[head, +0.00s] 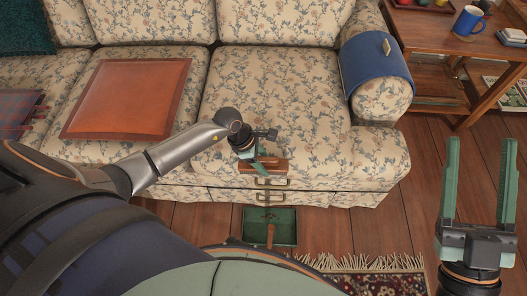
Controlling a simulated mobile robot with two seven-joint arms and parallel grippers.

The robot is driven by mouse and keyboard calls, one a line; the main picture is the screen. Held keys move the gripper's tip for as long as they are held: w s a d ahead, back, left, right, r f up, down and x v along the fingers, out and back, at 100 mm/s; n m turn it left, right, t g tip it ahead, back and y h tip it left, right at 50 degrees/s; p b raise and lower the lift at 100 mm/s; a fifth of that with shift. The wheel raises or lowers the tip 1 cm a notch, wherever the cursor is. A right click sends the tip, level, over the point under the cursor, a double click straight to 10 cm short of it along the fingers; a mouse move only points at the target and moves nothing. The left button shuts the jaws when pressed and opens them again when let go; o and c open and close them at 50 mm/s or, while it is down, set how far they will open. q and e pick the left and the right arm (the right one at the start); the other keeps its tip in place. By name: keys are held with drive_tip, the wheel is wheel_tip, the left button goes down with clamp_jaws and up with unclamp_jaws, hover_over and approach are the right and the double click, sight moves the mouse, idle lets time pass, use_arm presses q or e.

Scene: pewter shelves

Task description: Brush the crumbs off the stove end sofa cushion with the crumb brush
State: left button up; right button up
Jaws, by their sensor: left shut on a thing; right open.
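My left gripper (262,160) is at the front of the floral sofa's right-hand seat cushion (272,92). It is shut on a brush with a wooden back (277,165), which I take to be the crumb brush. The brush is over or against the cushion's front edge; I cannot tell whether it touches. Its bristles are mostly hidden. No crumbs can be made out against the floral pattern. No stove is in view, so I cannot confirm which end this is. My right gripper (478,190) is open and empty, over the floor at the right.
A green dustpan-like tray (284,218) lies on the wooden floor before the sofa. A leather pad (131,97) lies on the left seat. A blue cloth (374,66) covers the right armrest. A side table (432,26) holds a blue mug (468,21). A fringed rug (385,284) lies in front.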

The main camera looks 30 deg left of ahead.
sight(266, 158)
use_arm(q)
wheel_tip(266, 158, up, 2)
drive_tip(key=shift+p, duration=0.75)
drive_tip(key=shift+w+r+p, duration=0.1)
drive_tip(key=shift+r+p, duration=0.7)
drive_tip(key=shift+r, duration=0.15)
use_arm(e)
drive_tip(key=w+d+f+m+g+h, duration=0.1)
drive_tip(key=w+f+m+g+h, duration=0.15)
drive_tip(key=f, duration=0.55)
drive_tip(key=w+f+m+g+h, duration=0.1)
drive_tip(key=f+m+g+h, duration=0.25)
drive_tip(key=f, duration=0.45)
use_arm(q)
drive_tip(key=shift+r+p, duration=0.7)
drive_tip(key=shift+r, duration=0.1)
drive_tip(key=shift+r+p, duration=1.1)
drive_tip(key=shift+r, duration=0.15)
use_arm(e)
drive_tip(key=s+f+g, duration=0.3)
drive_tip(key=s+f, duration=0.1)
drive_tip(key=f, duration=0.3)
drive_tip(key=s+f+m+g+h, duration=0.1)
drive_tip(key=s+f+g, duration=0.2)
drive_tip(key=f, duration=0.5)
drive_tip(key=shift+s+g+h, duration=0.3)
drive_tip(key=shift+s+g, duration=0.05)
drive_tip(key=shift+g, duration=0.25)
